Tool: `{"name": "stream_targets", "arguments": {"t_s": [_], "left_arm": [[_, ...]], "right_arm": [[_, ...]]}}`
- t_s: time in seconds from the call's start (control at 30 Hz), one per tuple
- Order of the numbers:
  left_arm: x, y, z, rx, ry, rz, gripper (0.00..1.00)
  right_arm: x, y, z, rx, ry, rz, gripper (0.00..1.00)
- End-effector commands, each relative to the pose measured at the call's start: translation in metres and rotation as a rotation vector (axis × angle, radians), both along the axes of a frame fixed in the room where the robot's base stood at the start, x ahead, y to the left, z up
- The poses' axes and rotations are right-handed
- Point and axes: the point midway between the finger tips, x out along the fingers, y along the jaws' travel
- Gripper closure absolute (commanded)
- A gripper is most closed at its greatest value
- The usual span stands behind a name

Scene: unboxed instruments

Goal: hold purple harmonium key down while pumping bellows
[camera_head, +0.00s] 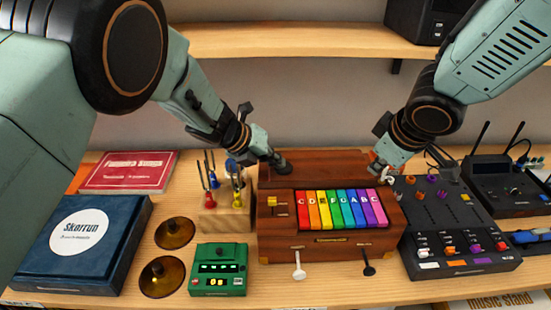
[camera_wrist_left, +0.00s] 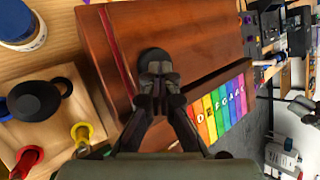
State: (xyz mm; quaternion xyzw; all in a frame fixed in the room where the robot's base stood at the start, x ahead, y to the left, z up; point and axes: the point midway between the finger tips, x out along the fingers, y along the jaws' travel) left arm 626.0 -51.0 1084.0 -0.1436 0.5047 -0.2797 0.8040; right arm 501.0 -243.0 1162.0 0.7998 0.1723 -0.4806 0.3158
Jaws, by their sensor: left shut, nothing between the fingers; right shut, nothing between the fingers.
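The wooden harmonium (camera_head: 330,252) stands mid-table with a row of rainbow keys. The purple key (camera_head: 367,209) is near the right end of the row, beside a magenta one. The wooden bellows panel (camera_head: 325,168) rises at the back. My left gripper (camera_head: 279,164) is shut at the panel's left part, by a round black knob (camera_wrist_left: 154,60); its fingertips appear at or against the knob in the left wrist view, but contact is unclear. My right gripper (camera_head: 380,171) is shut near the harmonium's back right corner, behind the purple key and apart from it.
Left are a block with coloured pegs (camera_head: 226,217), a green device (camera_head: 218,270), two brass discs (camera_head: 162,276), a blue box (camera_head: 82,250) and a red book (camera_head: 130,171). A black mixer (camera_head: 445,215) stands close on the right. A shelf (camera_head: 280,40) runs above.

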Motion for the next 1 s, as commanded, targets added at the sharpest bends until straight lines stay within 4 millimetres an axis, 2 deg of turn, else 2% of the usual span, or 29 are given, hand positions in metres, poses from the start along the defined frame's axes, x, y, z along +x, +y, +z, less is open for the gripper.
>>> {"name": "stream_targets", "arguments": {"t_s": [0.07, 0.3, 0.37, 0.57, 0.8, 1.0], "left_arm": [[0.0, 0.0, 0.002, 0.002, 0.0, 0.001, 1.0], [0.0, 0.0, 0.031, 0.002, -0.001, 0.0, 1.0], [0.0, 0.0, 0.033, 0.002, -0.001, 0.0, 1.0], [0.0, 0.0, 0.024, 0.001, 0.0, 0.0, 1.0], [0.0, 0.0, 0.0, 0.001, 0.001, 0.001, 1.0], [0.0, 0.0, 0.003, 0.002, 0.0, 0.001, 1.0]], "right_arm": [[0.0, 0.0, 0.002, 0.0, 0.0, 0.0, 1.0], [0.0, 0.0, 0.025, 0.0, -0.001, 0.0, 1.0], [0.0, 0.0, 0.027, 0.0, -0.001, 0.0, 1.0], [0.0, 0.0, 0.018, 0.0, 0.0, 0.0, 1.0], [0.0, 0.0, -0.002, 0.0, 0.0, 0.0, 1.0], [0.0, 0.0, 0.002, 0.0, 0.0, 0.0, 1.0]]}}
